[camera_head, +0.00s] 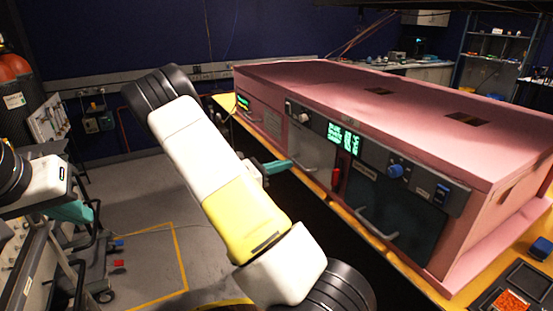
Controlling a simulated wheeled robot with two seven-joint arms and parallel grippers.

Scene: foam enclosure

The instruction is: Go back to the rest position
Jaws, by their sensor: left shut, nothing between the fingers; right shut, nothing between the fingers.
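My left gripper (72,211), with teal fingers, is at the left edge of the view, shut and empty. It hangs over the grey floor area, well apart from the pink enclosure. My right gripper (279,165), also teal, shows beyond my white and yellow arm link, which hides part of it. It is shut and empty, and appears in front of the left door of the pink foam enclosure (330,82). I cannot tell whether it touches the door.
The enclosure stands on a yellow-edged bench (318,187). Its front has a green display (343,138), a blue knob (396,171) and a door handle (376,224). A black tray (528,281) with orange-red bits lies at lower right. Open floor (150,205) lies between my arms.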

